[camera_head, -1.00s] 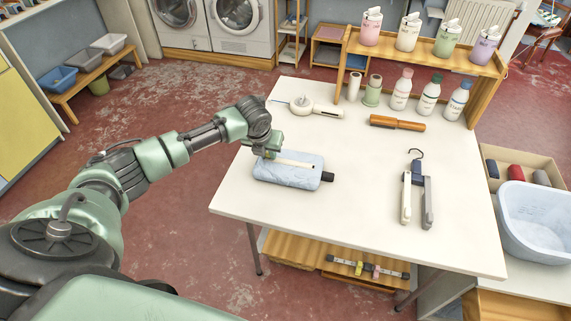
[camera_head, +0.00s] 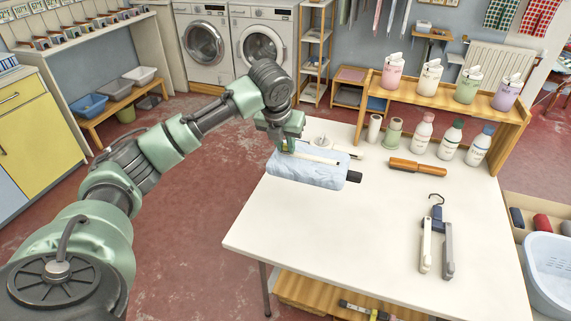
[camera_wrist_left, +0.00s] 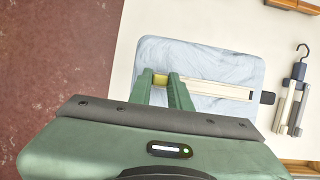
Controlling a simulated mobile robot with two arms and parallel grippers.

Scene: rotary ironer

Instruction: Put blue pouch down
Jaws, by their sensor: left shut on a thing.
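The blue pouch (camera_head: 305,176) is pale and flat, with a light strip across its top and a black tab at its right end. My left gripper (camera_head: 287,146) is shut on the strip near its left end. In the left wrist view, its green fingers (camera_wrist_left: 166,82) meet the strip at a yellow bit, and the pouch (camera_wrist_left: 205,50) lies flat beyond them. The pouch appears held a little above the white table (camera_head: 350,235), near its left edge; the exact gap cannot be told. My right gripper is not in view.
A white round-headed tool (camera_head: 322,142) lies partly behind the pouch. A brown-handled tool (camera_head: 417,167) and a hooked hanger clip (camera_head: 436,240) lie to the right. Several bottles stand before a wooden shelf (camera_head: 432,94) at the back. The table's front middle is clear.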

